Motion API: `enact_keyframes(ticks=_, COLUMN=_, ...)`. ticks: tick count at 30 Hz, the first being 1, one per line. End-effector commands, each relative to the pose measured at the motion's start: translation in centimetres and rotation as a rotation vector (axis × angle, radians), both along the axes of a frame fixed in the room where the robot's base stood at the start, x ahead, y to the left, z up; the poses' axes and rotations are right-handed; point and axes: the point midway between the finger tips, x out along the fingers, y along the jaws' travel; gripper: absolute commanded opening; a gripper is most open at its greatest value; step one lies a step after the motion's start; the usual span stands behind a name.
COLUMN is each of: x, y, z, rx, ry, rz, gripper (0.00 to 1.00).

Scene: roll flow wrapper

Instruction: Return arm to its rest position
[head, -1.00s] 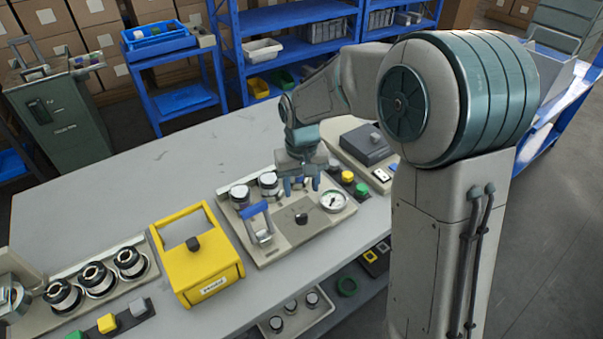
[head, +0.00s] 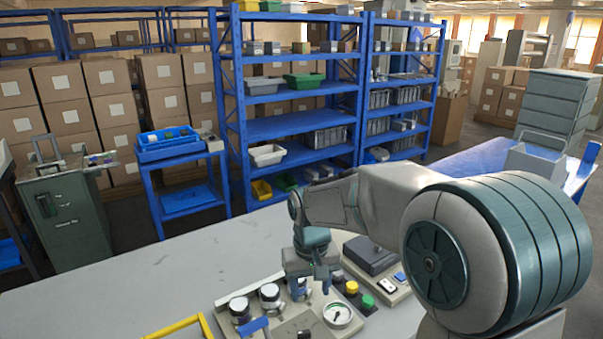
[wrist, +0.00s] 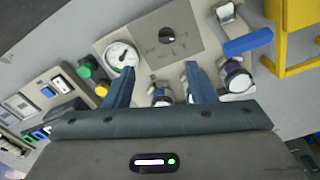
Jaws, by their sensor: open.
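My gripper (head: 311,287) hangs at the end of my bent arm, above the beige control panel on the grey table. In the wrist view its two blue fingers (wrist: 157,90) are spread apart with nothing between them. The panel (wrist: 187,42) below carries a round gauge (head: 337,314), a black knob (wrist: 166,35), silver-and-black cylinders (head: 269,293) and a blue-handled lever (wrist: 247,41). I cannot tell from these views how far the fingertips are above the panel.
A yellow frame (wrist: 291,40) stands beside the panel. A control box with green (head: 367,301) and yellow buttons lies to the right of my gripper. Blue shelving (head: 294,128) stands behind the table. The table's left part (head: 110,296) is clear.

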Motion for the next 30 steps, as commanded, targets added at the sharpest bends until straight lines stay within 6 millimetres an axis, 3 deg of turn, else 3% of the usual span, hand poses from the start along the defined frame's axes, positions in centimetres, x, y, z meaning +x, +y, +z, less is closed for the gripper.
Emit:
enact_keyframes(ticks=9, x=-7.5, y=-7.2, z=3.6, rx=-0.004, ry=-0.111, rz=-0.114, gripper=0.51)
enact_keyframes(ticks=18, x=-15.2, y=-11.8, z=3.7, rx=0.021, ry=-0.204, rz=-0.218, gripper=0.51)
enact_keyframes(ticks=24, x=-17.7, y=-12.8, z=3.2, rx=0.035, ry=-0.232, rz=-0.247, gripper=0.51)
enact_keyframes(ticks=30, x=-18.0, y=-12.9, z=3.0, rx=0.038, ry=-0.235, rz=-0.252, gripper=0.51)
